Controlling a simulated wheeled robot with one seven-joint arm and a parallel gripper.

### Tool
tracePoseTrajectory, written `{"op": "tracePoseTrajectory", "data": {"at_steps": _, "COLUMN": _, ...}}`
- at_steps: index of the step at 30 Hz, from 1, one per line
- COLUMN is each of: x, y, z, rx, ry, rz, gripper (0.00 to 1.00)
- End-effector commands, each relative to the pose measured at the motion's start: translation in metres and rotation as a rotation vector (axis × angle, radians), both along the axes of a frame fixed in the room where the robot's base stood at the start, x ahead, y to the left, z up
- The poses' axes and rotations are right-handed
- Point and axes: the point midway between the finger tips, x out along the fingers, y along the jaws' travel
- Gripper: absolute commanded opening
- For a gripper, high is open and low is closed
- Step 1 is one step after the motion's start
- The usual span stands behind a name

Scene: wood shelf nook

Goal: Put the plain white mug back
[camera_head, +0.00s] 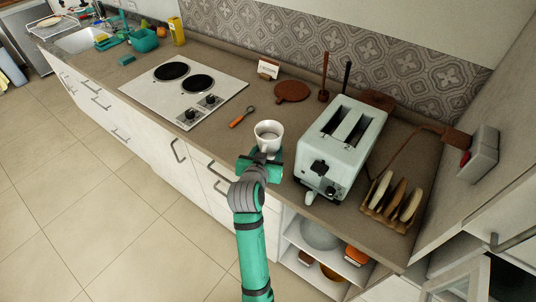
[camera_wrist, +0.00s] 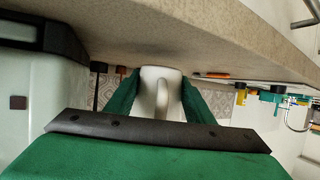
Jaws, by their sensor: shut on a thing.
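The plain white mug (camera_head: 268,137) is upright at the front edge of the counter, left of the toaster. My gripper (camera_head: 263,155) reaches it from the front and is shut on it. In the wrist view, which is upside down, the white mug (camera_wrist: 160,84) sits between the two green fingers of my gripper (camera_wrist: 160,78), its handle facing the camera. I cannot tell whether its base touches the counter.
A pale toaster (camera_head: 340,145) stands close right of the mug, with a toast rack (camera_head: 393,198) beyond it. An orange-handled utensil (camera_head: 242,117) lies behind left, near the cooktop (camera_head: 184,88). An open shelf (camera_head: 300,243) with dishes is below the counter (camera_head: 225,142).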

Motion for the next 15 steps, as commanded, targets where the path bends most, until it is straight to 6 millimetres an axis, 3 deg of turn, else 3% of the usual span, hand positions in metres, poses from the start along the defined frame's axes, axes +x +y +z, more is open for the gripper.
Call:
{"op": "tracePoseTrajectory", "data": {"at_steps": 4, "x": 0.0, "y": -0.001, "z": -0.017, "rx": -0.002, "ry": -0.001, "rz": -0.001, "gripper": 0.0}}
{"op": "tracePoseTrajectory", "data": {"at_steps": 15, "x": 0.0, "y": 0.0, "z": -0.02, "rx": 0.0, "ry": -0.003, "rz": 0.001, "gripper": 0.0}}
